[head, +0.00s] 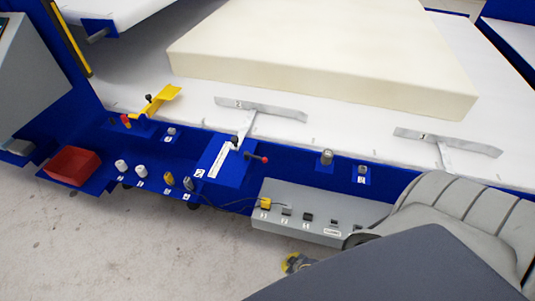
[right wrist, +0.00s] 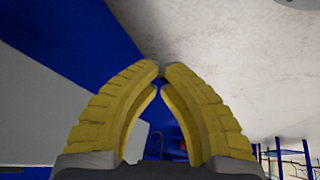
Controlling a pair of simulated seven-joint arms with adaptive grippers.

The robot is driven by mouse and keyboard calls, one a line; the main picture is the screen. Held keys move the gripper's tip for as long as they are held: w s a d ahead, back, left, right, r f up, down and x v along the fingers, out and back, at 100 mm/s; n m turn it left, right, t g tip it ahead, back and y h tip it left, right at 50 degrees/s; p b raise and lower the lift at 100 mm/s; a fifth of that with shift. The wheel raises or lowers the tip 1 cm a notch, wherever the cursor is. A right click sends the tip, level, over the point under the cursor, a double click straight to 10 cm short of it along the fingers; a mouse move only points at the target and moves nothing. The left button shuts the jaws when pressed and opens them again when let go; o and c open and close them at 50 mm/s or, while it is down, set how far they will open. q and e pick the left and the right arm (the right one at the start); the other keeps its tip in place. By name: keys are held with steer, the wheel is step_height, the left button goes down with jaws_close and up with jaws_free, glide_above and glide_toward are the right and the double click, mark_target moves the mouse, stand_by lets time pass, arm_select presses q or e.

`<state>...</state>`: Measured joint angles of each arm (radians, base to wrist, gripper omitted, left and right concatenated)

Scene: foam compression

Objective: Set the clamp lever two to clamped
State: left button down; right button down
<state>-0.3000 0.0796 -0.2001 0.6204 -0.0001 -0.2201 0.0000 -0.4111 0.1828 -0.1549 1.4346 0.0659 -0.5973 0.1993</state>
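A blue plate marked 2 (head: 211,172) is on the front of the blue machine, left of centre in the head view. On it are a white slotted strip (head: 218,163), a black-knobbed lever (head: 234,140) and a rod with a red knob (head: 264,159) pointing right. Behind it, a grey clamp bar marked 2 (head: 262,108) lies beside the cream foam block (head: 320,60). My right gripper, with yellow fingers, shows partly in the head view (head: 296,263), below the grey switch box and away from the levers. In the right wrist view (right wrist: 161,70) its fingertips meet with nothing between them. My left gripper is out of view.
A grey switch box (head: 290,225) sticks out right of the plate. A second grey clamp bar (head: 447,141) is at the right. The concrete floor in front is clear.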

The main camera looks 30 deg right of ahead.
steer(key=w+d+r+m+t+y, duration=0.1)
steer(key=w+r+m+t, duration=0.15)
steer(key=w+r, duration=0.55)
steer(key=w+d+r+m+t+y, duration=0.1)
steer(key=w+r+m+t, duration=0.2)
steer(key=r, duration=1)
steer(key=w+d+r+m+t+y, duration=0.1)
steer(key=w+d+r+m+t, duration=0.2)
steer(key=r, duration=0.5)
steer(key=w+d+r+m+t+y, duration=0.1)
steer(key=w+d+r+m+t, duration=0.3)
steer(key=w+d+r+m, duration=0.2)
step_height(320, 180, up, 4)
steer(key=d+m, duration=0.2)
steer(key=shift+w+d+f, duration=0.15)
steer(key=shift+d+f, duration=0.1)
steer(key=shift+d, duration=0.1)
steer(key=f+x, duration=0.1)
steer(key=x, duration=0.9)
steer(key=shift+s+a+r, duration=0.1)
steer(key=shift+s+a, duration=0.4)
steer(key=shift+a, duration=0.4)
steer(key=shift+s+a+r, duration=0.1)
steer(key=shift+s+a, duration=0.45)
steer(key=shift+a, duration=0.4)
